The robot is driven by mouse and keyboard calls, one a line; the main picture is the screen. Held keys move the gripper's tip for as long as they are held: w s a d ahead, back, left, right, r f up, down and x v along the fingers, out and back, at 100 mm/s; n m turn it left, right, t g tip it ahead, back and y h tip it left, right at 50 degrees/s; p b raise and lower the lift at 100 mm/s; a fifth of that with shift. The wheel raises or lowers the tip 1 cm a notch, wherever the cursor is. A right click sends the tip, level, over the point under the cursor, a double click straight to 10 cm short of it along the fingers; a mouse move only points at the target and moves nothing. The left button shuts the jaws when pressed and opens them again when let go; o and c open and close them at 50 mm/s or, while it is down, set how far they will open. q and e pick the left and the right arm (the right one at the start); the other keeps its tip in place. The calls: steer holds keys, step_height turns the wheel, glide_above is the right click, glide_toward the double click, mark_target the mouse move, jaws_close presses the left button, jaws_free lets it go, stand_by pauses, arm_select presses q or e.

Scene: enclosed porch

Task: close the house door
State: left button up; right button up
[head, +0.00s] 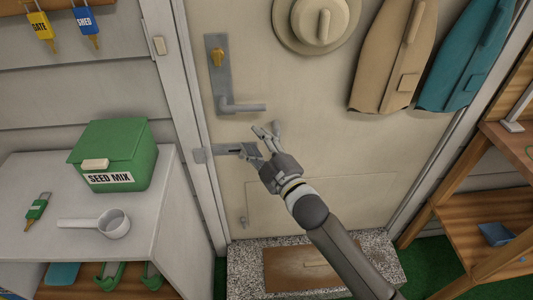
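The pale house door (320,150) fills the middle of the head view and looks flush with its frame, though a narrow gap cannot be ruled out. My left gripper is not in view.
A green seed mix box (112,155), a white scoop (105,224) and a green-tagged key (37,207) are on the white cabinet (165,200) at left. A hat (317,22) and coats (392,60) hang on the door. A wooden shelf (465,215) stands right; a stone step (245,270) lies below.

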steer(key=shift+v, duration=2.4)
steer(key=shift+f, duration=0.1)
steer(key=s+d+f+m+g+h, duration=0.1)
steer(key=d+f+m+g+h, duration=0.15)
steer(key=f, duration=0.85)
steer(key=d+f+m+g+h, duration=0.15)
steer(key=d+f, duration=0.25)
steer(key=f, duration=0.7)
steer(key=s+d+f+m+g+h, duration=0.15)
steer(key=s+f, duration=0.25)
steer(key=f, duration=0.4)
steer(key=s+d+f+m+g, duration=0.25)
steer(key=s+f, duration=0.25)
steer(key=f, duration=0.4)
steer(key=s+d+f+m+g+h, duration=0.1)
steer(key=s+d+f+g, duration=0.15)
steer(key=s+f, duration=0.65)
steer(key=s+d+f+m+g+h, duration=0.15)
steer(key=s+d+f, duration=0.35)
steer(key=s, duration=0.5)
steer(key=s+f+m+g, duration=0.1)
steer(key=s+f+g, duration=0.1)
steer(key=s, duration=0.7)
steer(key=s+d+f+m+g, duration=0.1)
steer(key=s+f, duration=0.3)
steer(key=s, duration=0.6)
steer(key=shift+f+m+g, duration=0.4)
steer(key=shift+m, duration=0.05)
